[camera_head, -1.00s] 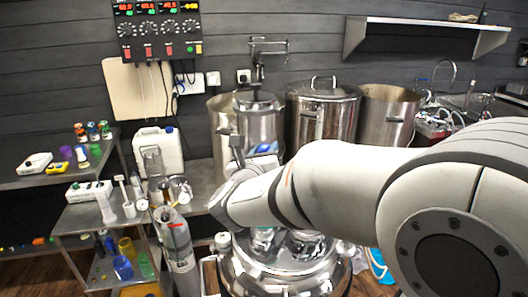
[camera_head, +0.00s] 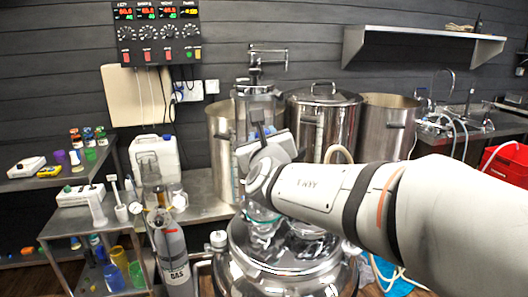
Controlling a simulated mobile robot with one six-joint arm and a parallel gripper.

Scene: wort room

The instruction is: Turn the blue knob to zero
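A black control panel (camera_head: 158,32) hangs on the back wall at the upper left. It has red and green number displays, a row of several dark round dials (camera_head: 146,32) with white scale marks, and coloured switches below. No knob there looks clearly blue, and the dial pointers are too small to read. My arm comes in from the right, and its wrist end (camera_head: 264,150) is in front of the steel pots, right of and below the panel. The fingers of my gripper cannot be made out clearly; nothing is seen held. My gripper is well apart from the panel.
Steel pots (camera_head: 323,113) stand behind my arm. A shiny steel vessel (camera_head: 280,270) is below it. A white jerrycan (camera_head: 156,157), a grey gas cylinder (camera_head: 171,253) and a steel side table (camera_head: 62,224) are at left. A wall shelf (camera_head: 412,32) is upper right.

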